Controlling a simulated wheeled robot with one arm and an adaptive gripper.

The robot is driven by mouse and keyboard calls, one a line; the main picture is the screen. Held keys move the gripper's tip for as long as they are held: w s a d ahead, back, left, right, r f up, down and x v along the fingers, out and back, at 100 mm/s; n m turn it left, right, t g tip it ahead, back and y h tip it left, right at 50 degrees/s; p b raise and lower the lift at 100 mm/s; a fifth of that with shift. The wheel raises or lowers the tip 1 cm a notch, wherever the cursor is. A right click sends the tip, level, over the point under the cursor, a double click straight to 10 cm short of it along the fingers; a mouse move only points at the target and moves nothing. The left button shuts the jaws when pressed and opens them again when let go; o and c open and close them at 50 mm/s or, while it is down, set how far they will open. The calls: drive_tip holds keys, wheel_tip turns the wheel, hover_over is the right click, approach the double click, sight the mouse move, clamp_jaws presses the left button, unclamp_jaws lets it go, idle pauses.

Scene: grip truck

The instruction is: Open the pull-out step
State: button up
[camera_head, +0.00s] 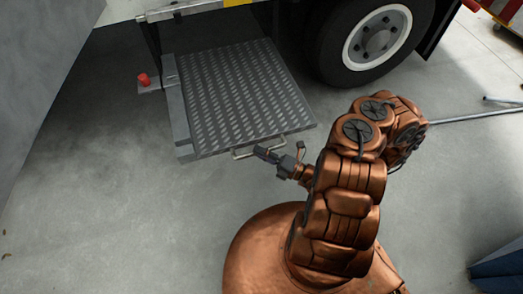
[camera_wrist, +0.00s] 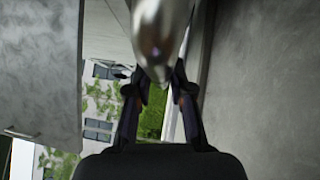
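The pull-out step (camera_head: 235,85) is a grey tread-plate panel sticking out from under the truck beside the wheel. Its thin metal handle (camera_head: 243,154) is on the front edge. My gripper (camera_head: 272,154) is low at the right part of this handle, pointing left. In the wrist view, a blurred shiny metal piece (camera_wrist: 164,35), likely the handle, comes down from the top in front of my gripper's fingertips (camera_wrist: 159,80). The two fingers stand apart lower down. The metal piece hides the tips, so I cannot tell whether they grip it.
The truck wheel (camera_head: 372,40) stands right of the step. A red knob (camera_head: 143,80) is at the step's left. Metal poles (camera_head: 475,115) lie on the floor at right, with a dark blue object (camera_head: 500,267) at lower right. The concrete floor (camera_head: 110,210) is clear at lower left.

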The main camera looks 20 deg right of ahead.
drive_tip(key=shift+o, duration=1.4)
drive_tip(key=shift+d, duration=0.15)
drive_tip(key=v, duration=1.1)
drive_tip(key=shift+s+d, duration=0.25)
drive_tip(key=shift+s, duration=0.1)
